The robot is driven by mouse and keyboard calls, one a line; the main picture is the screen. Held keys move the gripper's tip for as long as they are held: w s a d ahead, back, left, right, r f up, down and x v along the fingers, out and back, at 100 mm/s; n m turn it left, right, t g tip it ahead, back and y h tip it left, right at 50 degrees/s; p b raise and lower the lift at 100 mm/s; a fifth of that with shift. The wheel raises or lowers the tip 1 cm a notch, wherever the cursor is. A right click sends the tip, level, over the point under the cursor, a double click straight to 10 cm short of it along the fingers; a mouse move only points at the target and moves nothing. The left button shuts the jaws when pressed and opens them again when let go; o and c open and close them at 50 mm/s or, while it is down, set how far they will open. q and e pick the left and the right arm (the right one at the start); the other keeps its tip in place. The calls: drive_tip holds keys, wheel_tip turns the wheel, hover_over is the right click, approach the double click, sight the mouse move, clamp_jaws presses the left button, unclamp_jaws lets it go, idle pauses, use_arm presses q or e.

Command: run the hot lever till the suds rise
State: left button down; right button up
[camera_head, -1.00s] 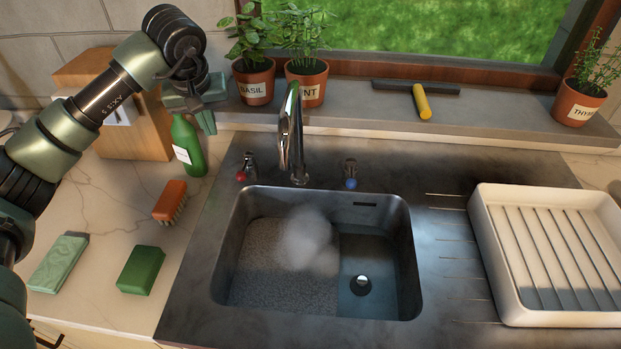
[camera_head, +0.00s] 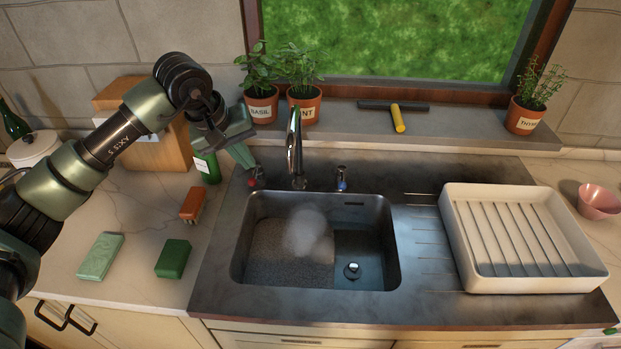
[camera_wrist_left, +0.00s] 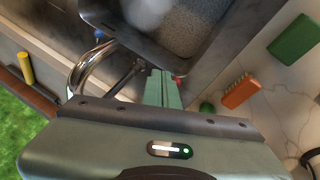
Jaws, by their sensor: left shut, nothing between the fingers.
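The red-marked tap lever (camera_head: 253,182) stands left of the chrome faucet (camera_head: 294,150), behind the sink (camera_head: 392,262). My left gripper (camera_head: 246,160) is shut and empty, its fingertips just above the red lever; I cannot tell whether they touch it. In the left wrist view the closed fingers (camera_wrist_left: 162,82) point at the lever (camera_wrist_left: 178,79), which they partly hide. A blue-marked lever (camera_head: 342,180) stands right of the faucet. A pale clump of suds (camera_head: 304,232) shows in the basin over a speckled grey area. No water stream is visible. My right gripper is not in view.
A green bottle (camera_head: 208,166) stands close beside my left gripper. An orange brush (camera_head: 194,204), a dark green sponge (camera_head: 173,258) and a pale green block (camera_head: 100,256) lie left of the sink. Potted herbs (camera_head: 261,106) line the sill. A white rack (camera_head: 455,235) is at right.

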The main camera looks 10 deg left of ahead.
use_arm(q)
drive_tip(key=s+d+n+h, duration=0.1)
drive_tip(key=s+d+h, duration=0.1)
drive_tip(key=d, duration=0.5)
drive_tip(key=s+d+n+h, duration=0.1)
drive_tip(key=s+d+h, duration=0.1)
drive_tip(key=d+h, duration=0.2)
drive_tip(key=shift+s+d+r+g+h, duration=0.15)
drive_tip(key=shift+s+d+g+h, duration=0.25)
drive_tip(key=shift+d, duration=1.5)
